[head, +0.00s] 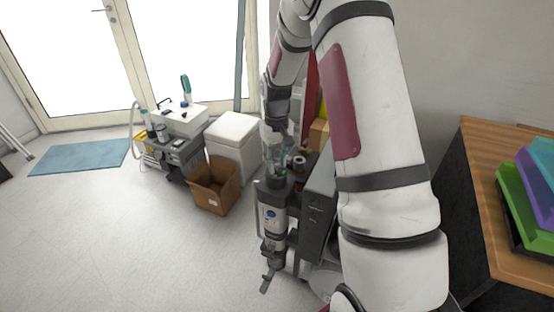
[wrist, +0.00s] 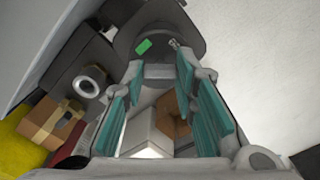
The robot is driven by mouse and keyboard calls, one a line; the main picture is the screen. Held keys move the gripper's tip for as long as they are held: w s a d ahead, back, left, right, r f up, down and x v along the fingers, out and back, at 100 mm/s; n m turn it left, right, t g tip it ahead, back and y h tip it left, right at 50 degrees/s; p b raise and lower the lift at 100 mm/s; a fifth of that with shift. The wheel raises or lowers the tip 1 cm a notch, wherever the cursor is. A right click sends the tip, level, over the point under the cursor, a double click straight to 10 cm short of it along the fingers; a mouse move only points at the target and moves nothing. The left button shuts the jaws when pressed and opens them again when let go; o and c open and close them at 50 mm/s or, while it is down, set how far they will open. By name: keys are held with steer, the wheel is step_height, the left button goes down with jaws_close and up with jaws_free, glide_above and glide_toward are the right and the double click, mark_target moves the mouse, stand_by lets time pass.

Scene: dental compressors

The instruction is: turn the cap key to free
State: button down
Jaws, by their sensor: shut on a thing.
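My gripper (head: 273,160) reaches down in the head view onto the dark top of an upright unit (head: 273,217) with a white body and a blue round label. In the wrist view my gripper (wrist: 160,72) has its teal-padded fingers on either side of a dark grey cap piece (wrist: 159,71), and their tips close on it. I take this piece to be the cap key, though its shape is partly hidden by the fingers. Behind it is a dark housing with a green label (wrist: 144,47) and a small metal piece (wrist: 174,44). I cannot read the key's setting.
An open cardboard box (head: 213,187) and a white box (head: 234,135) stand left of the unit. A grey equipment cart (head: 176,152) is farther left. A wooden-topped bench (head: 490,200) with coloured trays is at the right.

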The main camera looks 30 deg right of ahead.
mark_target(276, 164)
steer(key=n+p, duration=0.1)
steer(key=n, duration=0.3)
steer(key=shift+n, duration=0.3)
steer(key=shift+n+p, duration=0.65)
steer(key=shift+n, duration=1.15)
steer(key=c, duration=1.3)
jaws_free()
step_height(276, 164, up, 12)
